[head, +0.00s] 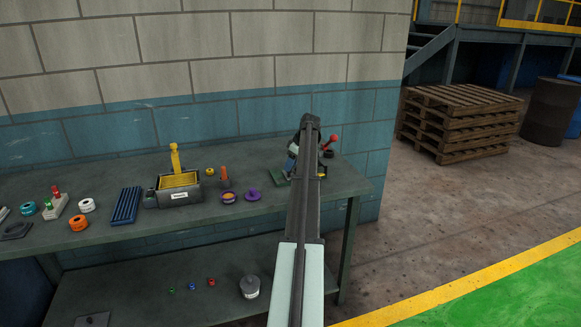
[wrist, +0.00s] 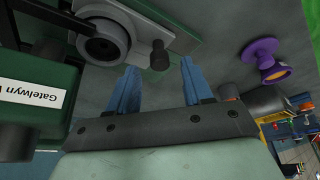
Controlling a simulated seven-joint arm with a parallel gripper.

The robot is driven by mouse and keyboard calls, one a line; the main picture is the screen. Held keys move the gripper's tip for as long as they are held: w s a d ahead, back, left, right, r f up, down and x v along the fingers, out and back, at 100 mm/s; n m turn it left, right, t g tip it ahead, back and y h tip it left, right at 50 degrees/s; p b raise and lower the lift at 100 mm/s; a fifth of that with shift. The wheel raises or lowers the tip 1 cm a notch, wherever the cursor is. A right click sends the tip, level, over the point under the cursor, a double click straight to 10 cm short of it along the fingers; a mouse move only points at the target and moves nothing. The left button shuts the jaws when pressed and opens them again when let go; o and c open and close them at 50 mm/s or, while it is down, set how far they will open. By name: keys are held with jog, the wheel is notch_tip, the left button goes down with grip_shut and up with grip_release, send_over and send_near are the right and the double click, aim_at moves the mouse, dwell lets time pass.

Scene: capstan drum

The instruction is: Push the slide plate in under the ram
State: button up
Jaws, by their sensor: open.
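In the wrist view the grey slide plate (wrist: 170,22) extends from beside a green press body (wrist: 70,80) with a white label. A dark upright knob (wrist: 158,52) stands near its end. A round dark ring, which may be the ram or its seat, (wrist: 104,40) sits on the plate's left part. My gripper (wrist: 159,66) is open, its two blue fingers apart, with the knob between or just beyond their tips. I cannot tell whether they touch it. In the head view my arm hides most of the press; its red-knobbed lever (head: 333,138) shows.
A block wall stands behind.

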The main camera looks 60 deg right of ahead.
jog(key=v, duration=1.2)
jog(key=w+a+r+n+g, duration=0.1)
jog(key=w+a+n, duration=0.1)
jog(key=w, duration=0.8)
jog(key=s+f+n+g, duration=0.1)
jog(key=f+n, duration=0.2)
jog(key=f, duration=0.1)
jog(key=s+d+f+n+g, duration=0.1)
jog(key=f+n, duration=0.2)
jog(key=f, duration=0.2)
jog(key=s+d+f+n+g, duration=0.1)
jog(key=s+f+n, duration=0.1)
jog(key=f+n, duration=0.2)
jog(key=shift+s+f, duration=0.1)
jog(key=shift+f, duration=0.3)
jog(key=shift+c, duration=0.2)
